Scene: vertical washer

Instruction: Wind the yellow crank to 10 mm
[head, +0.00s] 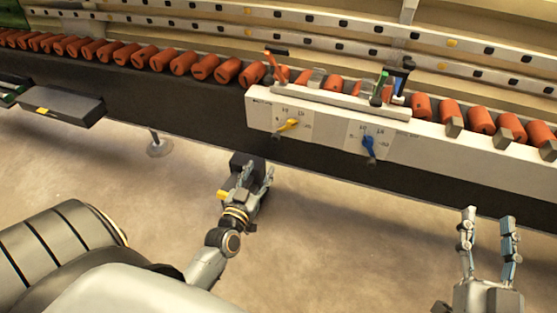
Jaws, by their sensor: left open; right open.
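The yellow crank (288,125) sits on a white dial plate on the front of the white panel (330,125). Its handle points to the right and slightly up. The small numbers around it are hard to read, so I cannot tell the exact setting. My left gripper (258,174) is below and left of the crank, apart from it, with its fingers open and pointing up. My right gripper (489,214) is open and empty at the lower right, well away from the crank.
A blue crank (368,146) is on a second dial to the right. Orange rollers (200,67) line the conveyor, whose dark front (180,100) runs below them. A dark box (62,105) juts out at the left. A round foot (159,148) stands on the clear floor.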

